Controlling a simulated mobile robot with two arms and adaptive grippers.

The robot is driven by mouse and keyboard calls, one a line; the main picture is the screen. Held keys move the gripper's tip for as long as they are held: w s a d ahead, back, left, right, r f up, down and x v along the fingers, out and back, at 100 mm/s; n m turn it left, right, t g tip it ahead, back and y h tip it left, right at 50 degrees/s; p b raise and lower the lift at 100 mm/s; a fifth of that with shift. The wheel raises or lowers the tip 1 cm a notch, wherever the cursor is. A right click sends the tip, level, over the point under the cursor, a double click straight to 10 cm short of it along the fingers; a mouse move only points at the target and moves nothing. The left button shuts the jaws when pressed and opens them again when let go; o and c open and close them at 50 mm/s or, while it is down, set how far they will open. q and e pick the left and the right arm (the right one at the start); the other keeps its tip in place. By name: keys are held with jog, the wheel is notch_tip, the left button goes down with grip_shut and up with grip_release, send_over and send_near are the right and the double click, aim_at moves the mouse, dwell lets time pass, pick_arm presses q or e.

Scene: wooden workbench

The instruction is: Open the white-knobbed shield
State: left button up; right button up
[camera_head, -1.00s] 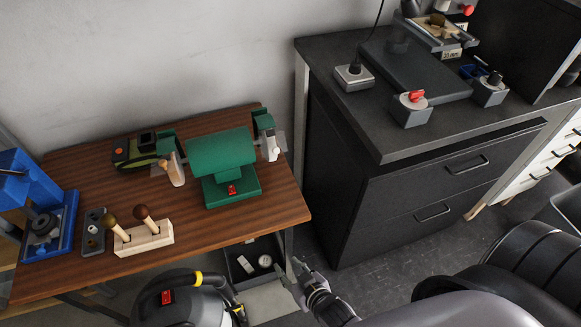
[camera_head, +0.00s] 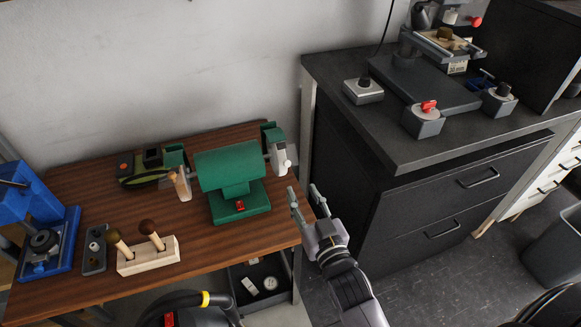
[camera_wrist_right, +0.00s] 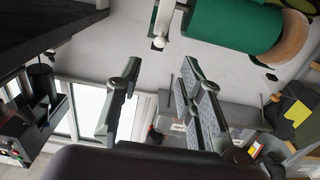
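The green bench grinder (camera_head: 226,168) stands on the wooden workbench, with a red switch on its base. At its right end is the shield with the white knob (camera_head: 287,165). In the right wrist view the white knob (camera_wrist_right: 158,43) hangs near the top, beside the green grinder body (camera_wrist_right: 234,20). At the left end is a second shield with a tan wooden knob (camera_head: 181,184). My right gripper (camera_head: 304,193) is open and empty, just right of the bench edge, in front of the white knob and apart from it. My left gripper is not in view.
A dark cabinet (camera_head: 440,200) stands close to the right of my right gripper. A wooden block with two knobbed handles (camera_head: 147,256) and a blue machine (camera_head: 40,240) are on the bench's left. A dark tray (camera_head: 262,282) sits below the bench.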

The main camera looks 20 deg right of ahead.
aim_at(288, 164)
jog(key=w, duration=0.9)
jog(key=shift+w+a+p, duration=0.15)
jog(key=shift+w+p, duration=0.1)
jog(key=shift+p, duration=0.05)
grip_shut()
